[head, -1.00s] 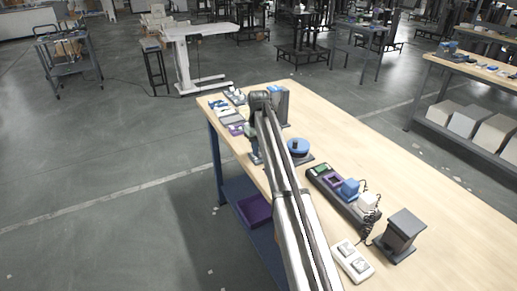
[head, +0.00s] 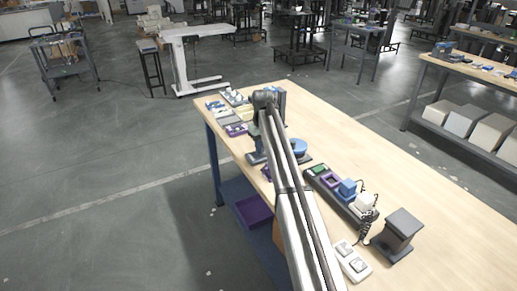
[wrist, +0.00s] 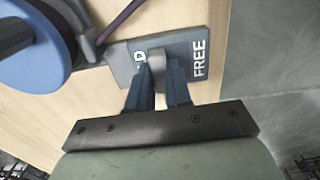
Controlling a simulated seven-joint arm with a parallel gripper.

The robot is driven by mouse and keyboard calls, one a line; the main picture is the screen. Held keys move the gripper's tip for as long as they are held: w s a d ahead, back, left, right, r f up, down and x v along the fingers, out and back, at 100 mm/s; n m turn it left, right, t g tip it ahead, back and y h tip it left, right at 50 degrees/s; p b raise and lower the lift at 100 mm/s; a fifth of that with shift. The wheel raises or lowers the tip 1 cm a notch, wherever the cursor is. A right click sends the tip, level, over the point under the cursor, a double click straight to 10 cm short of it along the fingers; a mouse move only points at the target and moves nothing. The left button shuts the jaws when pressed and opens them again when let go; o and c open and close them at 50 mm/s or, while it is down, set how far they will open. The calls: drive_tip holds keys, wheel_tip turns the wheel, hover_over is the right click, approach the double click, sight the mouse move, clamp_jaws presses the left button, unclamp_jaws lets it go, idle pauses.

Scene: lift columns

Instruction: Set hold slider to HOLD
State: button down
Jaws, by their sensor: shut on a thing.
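In the wrist view, a grey slider plate (wrist: 203,42) lies at the edge of the wooden table. It bears the white word FREE on its right part and a mostly covered word ending in D on its left part. A light grey slider knob (wrist: 157,62) stands between the two words. My gripper (wrist: 158,74) has its two blue-grey fingers closed around the knob, one on each side. In the head view my gripper is hidden behind my arm, and I cannot make out the slider plate.
A blue round wheel (wrist: 30,45) is close on the left in the wrist view. On the table (head: 330,135) in the head view are a dark panel with blocks (head: 347,188), a dark stand (head: 398,232) and a white switch plate (head: 352,262). The right of the table is clear.

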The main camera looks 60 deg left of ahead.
drive_tip(key=shift+w, duration=0.25)
drive_tip(key=c, duration=1)
unclamp_jaws()
drive_tip(key=shift+c, duration=0.2)
drive_tip(key=shift+r, duration=0.1)
wheel_tip(320, 180, up, 14)
